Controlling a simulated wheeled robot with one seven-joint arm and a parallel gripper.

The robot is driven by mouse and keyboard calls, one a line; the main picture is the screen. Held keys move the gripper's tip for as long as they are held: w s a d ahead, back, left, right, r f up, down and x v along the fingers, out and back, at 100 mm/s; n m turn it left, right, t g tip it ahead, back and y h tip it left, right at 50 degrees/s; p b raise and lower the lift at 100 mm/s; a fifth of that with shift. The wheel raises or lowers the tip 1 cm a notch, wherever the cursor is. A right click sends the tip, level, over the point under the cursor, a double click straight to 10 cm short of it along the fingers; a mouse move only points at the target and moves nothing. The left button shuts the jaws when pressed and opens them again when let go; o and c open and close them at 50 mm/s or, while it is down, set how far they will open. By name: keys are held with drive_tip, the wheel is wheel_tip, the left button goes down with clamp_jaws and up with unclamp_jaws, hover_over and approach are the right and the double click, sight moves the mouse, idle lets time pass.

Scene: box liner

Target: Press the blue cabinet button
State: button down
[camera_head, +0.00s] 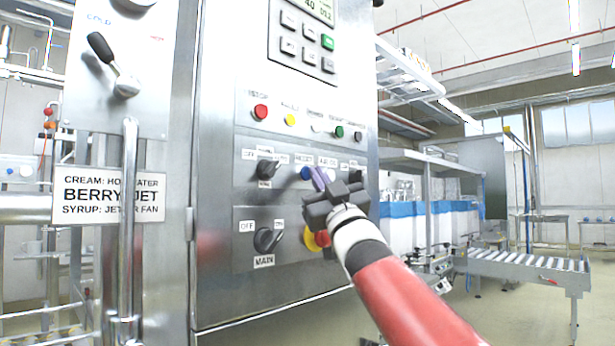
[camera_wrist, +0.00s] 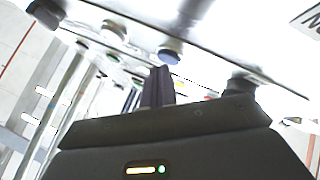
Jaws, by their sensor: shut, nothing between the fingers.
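The blue button (camera_head: 306,173) sits in the middle row of the steel cabinet's front, between the dark selector knobs. It also shows in the wrist view as a round blue-grimmed knob (camera_wrist: 170,54) just beyond the fingertips. My gripper (camera_head: 321,178) is shut and empty, its purplish fingers beside the blue button at its right in the head view. In the wrist view the closed fingers (camera_wrist: 158,86) point up toward the button with their tips very near it. I cannot tell whether they touch it. My gripper's dark body hides part of the panel to the right.
A row of small buttons with a red one (camera_head: 260,112) and a green one (camera_head: 339,131) lies above. A dark selector knob (camera_head: 267,168) is left of the blue button; the MAIN knob (camera_head: 267,239) is below. A yellow-and-red button (camera_head: 315,239) stands partly behind my gripper.

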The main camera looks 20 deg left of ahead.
drive_tip(key=shift+s+d, duration=0.15)
drive_tip(key=shift+d, duration=0.2)
drive_tip(key=shift+s+d+b, duration=0.3)
drive_tip(key=shift+d+b, duration=0.1)
drive_tip(key=shift+d, duration=0.4)
drive_tip(key=shift+s+d+b, duration=0.35)
drive_tip(key=shift+d, duration=0.4)
drive_tip(key=shift+s+d+b, duration=0.3)
drive_tip(key=shift+d+b, duration=0.1)
drive_tip(key=shift+d, duration=0.4)
